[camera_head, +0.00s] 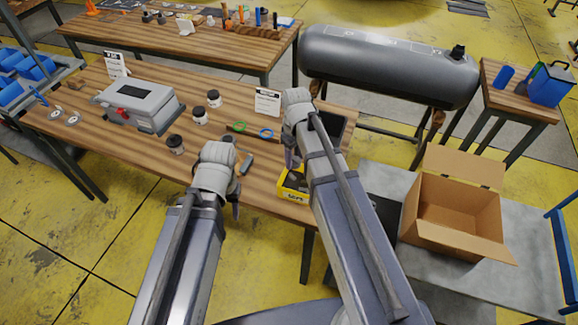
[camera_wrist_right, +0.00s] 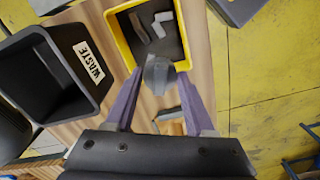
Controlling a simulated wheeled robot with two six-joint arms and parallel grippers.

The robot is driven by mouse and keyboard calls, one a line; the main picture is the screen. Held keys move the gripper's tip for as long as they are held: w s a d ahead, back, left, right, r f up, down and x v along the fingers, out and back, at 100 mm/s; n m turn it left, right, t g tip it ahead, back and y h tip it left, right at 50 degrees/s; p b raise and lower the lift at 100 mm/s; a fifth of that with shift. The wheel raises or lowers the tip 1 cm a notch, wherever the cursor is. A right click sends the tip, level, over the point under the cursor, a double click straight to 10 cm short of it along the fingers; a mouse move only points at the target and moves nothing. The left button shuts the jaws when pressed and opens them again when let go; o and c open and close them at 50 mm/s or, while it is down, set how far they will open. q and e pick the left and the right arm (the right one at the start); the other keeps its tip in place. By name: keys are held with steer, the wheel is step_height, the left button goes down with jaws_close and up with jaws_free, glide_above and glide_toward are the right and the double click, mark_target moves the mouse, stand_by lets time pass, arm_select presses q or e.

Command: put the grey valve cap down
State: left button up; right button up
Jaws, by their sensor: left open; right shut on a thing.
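The grey valve cap (camera_wrist_right: 157,74) is held between the purple fingertips of my right gripper (camera_wrist_right: 158,85) in the right wrist view. My right gripper also shows in the head view (camera_head: 292,158), above the yellow bin (camera_head: 291,195); the cap cannot be made out there. In the wrist view the cap overlaps the near edge of the yellow bin (camera_wrist_right: 117,36), whose dark inside holds a few grey pieces (camera_wrist_right: 150,24). How high the cap is above the bin is hard to tell. My left gripper (camera_head: 236,185) is open over the table's front edge.
A black waste bin (camera_wrist_right: 88,62) stands left of the yellow bin in the wrist view. The wooden table (camera_head: 150,95) also bears a grey case (camera_head: 138,98), several jars, and green and blue rings. An open cardboard box (camera_head: 455,205) stands at right.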

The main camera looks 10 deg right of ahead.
mark_target(294, 181)
steer(key=shift+w+f, duration=0.1)
steer(key=shift+w, duration=0.4)
steer(key=shift+s+f+b, duration=0.1)
steer(key=shift+f+b, duration=0.45)
steer(key=shift+b, duration=0.15)
arm_select(q)
step_height(294, 181, down, 10)
steer(key=b, duration=0.8)
steer(key=shift+w+b, duration=0.3)
steer(key=shift+w, duration=0.05)
arm_select(e)
step_height(294, 181, down, 9)
steer(key=shift+r, duration=0.2)
steer(key=shift+f+b, duration=0.4)
steer(key=shift+f, duration=0.05)
steer(key=o, duration=1.3)
steer(key=shift+r, duration=0.1)
arm_select(q)
steer(key=shift+f, duration=0.3)
